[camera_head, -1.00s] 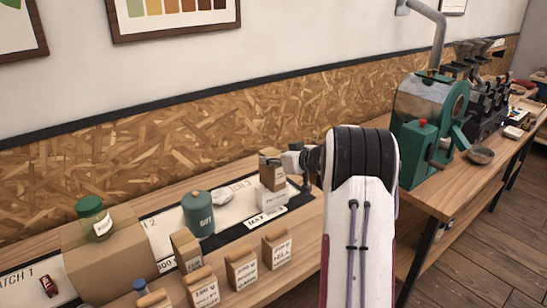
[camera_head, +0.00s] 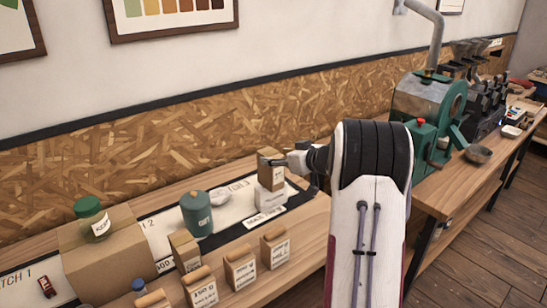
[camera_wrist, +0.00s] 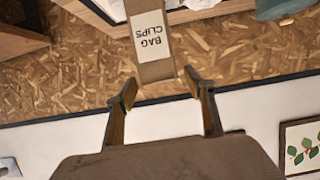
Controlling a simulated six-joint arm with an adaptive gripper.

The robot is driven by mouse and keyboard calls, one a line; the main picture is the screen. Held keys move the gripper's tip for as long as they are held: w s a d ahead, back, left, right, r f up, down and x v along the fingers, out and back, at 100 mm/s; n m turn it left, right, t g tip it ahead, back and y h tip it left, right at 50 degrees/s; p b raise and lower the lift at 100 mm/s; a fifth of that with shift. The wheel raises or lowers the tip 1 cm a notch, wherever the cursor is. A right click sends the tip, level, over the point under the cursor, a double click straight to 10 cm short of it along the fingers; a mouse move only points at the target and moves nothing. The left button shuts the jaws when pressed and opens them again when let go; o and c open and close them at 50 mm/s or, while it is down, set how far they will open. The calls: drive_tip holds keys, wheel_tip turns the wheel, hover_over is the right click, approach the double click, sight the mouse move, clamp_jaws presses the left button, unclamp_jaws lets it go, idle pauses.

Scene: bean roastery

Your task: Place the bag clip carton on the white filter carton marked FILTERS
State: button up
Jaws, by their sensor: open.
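The bag clip carton (camera_head: 267,176) is a brown box with a white label, standing upright on a white carton (camera_head: 270,201) in the head view. The white carton's print is too small to read. In the wrist view the bag clip carton (camera_wrist: 152,42) shows its BAG CLIPS label upside down. My gripper (camera_head: 287,163) is at the right of the bag clip carton. Its fingers (camera_wrist: 161,84) are spread apart, with the carton's near end around the fingertips and nothing clamped. I cannot tell whether a fingertip touches it.
Several small labelled bags, including one brown bag (camera_head: 274,247), line the front edge. A large brown box (camera_head: 105,258) carries a green-lidded jar (camera_head: 92,219). A green roaster (camera_head: 430,105) stands right.

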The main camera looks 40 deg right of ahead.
drive_tip(key=v, duration=0.8)
drive_tip(key=shift+r, duration=0.15)
drive_tip(key=shift+s, duration=0.1)
idle(0.5)
drive_tip(key=a+r+h, duration=0.4)
drive_tip(key=a+r, duration=0.1)
drive_tip(key=r, duration=0.4)
drive_tip(key=s+a+r+m+g+h, duration=0.25)
drive_tip(key=s+a, duration=0.25)
drive_tip(key=a, duration=0.4)
drive_tip(key=s+a+f+n+g+y, duration=0.1)
drive_tip(key=s+a+f, duration=0.4)
drive_tip(key=s+a, duration=0.7)
drive_tip(key=s+a+f+n+g+y, duration=0.1)
drive_tip(key=s+a+f+g+y, duration=0.3)
drive_tip(key=s+a, duration=0.9)
drive_tip(key=s+f+y, duration=0.1)
drive_tip(key=s+f, duration=0.1)
drive_tip(key=shift+s, duration=0.3)
